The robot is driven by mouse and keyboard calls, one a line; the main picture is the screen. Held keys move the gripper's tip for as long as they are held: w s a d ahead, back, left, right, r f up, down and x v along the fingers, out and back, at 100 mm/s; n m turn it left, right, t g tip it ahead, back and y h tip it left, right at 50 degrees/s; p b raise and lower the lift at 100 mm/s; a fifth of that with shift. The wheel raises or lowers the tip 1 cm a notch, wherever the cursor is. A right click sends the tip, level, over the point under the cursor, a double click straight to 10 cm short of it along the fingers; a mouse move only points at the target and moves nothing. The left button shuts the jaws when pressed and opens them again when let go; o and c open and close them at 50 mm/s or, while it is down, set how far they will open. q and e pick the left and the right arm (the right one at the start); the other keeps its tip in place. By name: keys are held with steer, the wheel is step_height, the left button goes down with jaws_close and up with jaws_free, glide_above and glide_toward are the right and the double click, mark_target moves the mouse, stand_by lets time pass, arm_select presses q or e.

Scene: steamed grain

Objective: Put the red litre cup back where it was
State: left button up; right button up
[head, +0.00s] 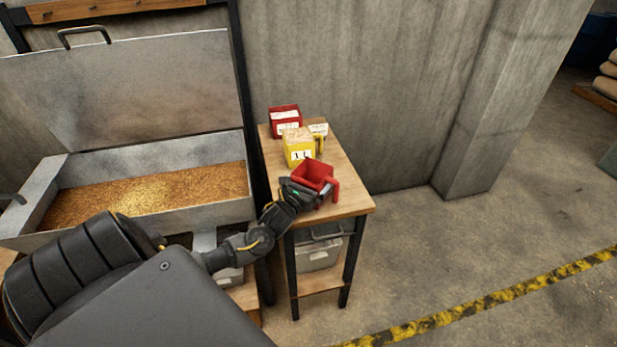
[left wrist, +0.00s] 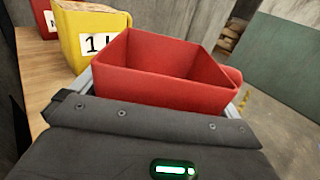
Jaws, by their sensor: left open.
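The red litre cup (head: 314,175) is an open square cup with a handle on its right side. It is upright at the front of the small wooden table, and it looks empty. In the left wrist view the red cup (left wrist: 165,75) fills the space just ahead of my left gripper. My left gripper (head: 312,190) is open, with its fingers around the cup's sides; the fingertips are mostly hidden by the cup. Whether the cup's bottom rests on the tabletop is hard to see. My right gripper is not in view.
A yellow box marked "1 L" (head: 298,150) stands just behind the cup. A red labelled box (head: 285,122) and a small pale-topped yellow container (head: 319,134) are further back on the table (head: 352,200). A metal grain bin (head: 245,207) stands at left. A concrete wall is behind.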

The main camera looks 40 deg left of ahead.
arm_select(q)
steer(key=shift+s+d, duration=0.1)
steer(key=shift+s, duration=0.2)
steer(key=s, duration=0.3)
steer(key=s+d+b, duration=0.1)
steer(key=s, duration=0.3)
steer(key=s+d+b, duration=0.1)
steer(key=s, duration=0.3)
steer(key=shift+s+r, duration=0.1)
steer(key=shift+s, duration=0.05)
